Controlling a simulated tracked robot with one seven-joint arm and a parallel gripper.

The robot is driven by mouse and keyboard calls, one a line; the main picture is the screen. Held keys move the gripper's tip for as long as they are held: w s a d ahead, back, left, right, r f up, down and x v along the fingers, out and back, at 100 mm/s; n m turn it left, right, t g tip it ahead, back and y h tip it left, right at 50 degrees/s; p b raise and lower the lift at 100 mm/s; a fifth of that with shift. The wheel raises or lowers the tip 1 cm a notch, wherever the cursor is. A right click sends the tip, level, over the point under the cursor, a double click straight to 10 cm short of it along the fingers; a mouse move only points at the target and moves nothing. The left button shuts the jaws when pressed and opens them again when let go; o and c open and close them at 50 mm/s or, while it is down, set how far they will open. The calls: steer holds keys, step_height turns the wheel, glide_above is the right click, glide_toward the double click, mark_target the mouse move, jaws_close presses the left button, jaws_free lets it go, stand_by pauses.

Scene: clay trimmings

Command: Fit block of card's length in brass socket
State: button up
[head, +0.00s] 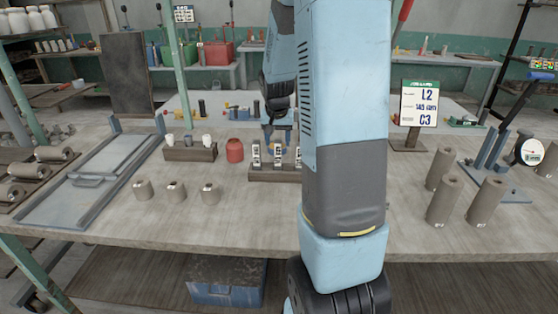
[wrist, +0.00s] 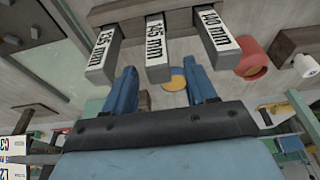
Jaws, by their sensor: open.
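The card (head: 420,102) on a stand at the right seems to read L2, 145 mm, C3; its print is small. Three grey blocks with white labels stand in a dark wooden rack (wrist: 130,12). In the wrist view they are the 135 mm block (wrist: 103,55), the 145 mm block (wrist: 156,50) and the 140 mm block (wrist: 216,38). My gripper (wrist: 162,75) is open, its blue fingers on either side of the 145 mm block's near end in the picture. Contact cannot be told. I cannot surely identify the brass socket.
A red jar (head: 235,150) and a wooden rack with white-topped pieces (head: 190,152) stand left of the blocks. Taller clay cylinders (head: 444,200) and a dial gauge (head: 529,152) are at the right. A metal frame (head: 90,180) lies left.

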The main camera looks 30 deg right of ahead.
mark_target(278, 159)
steer(key=shift+s+x, duration=0.2)
steer(key=shift+x, duration=1.5)
steer(key=shift+c, duration=0.2)
jaws_close()
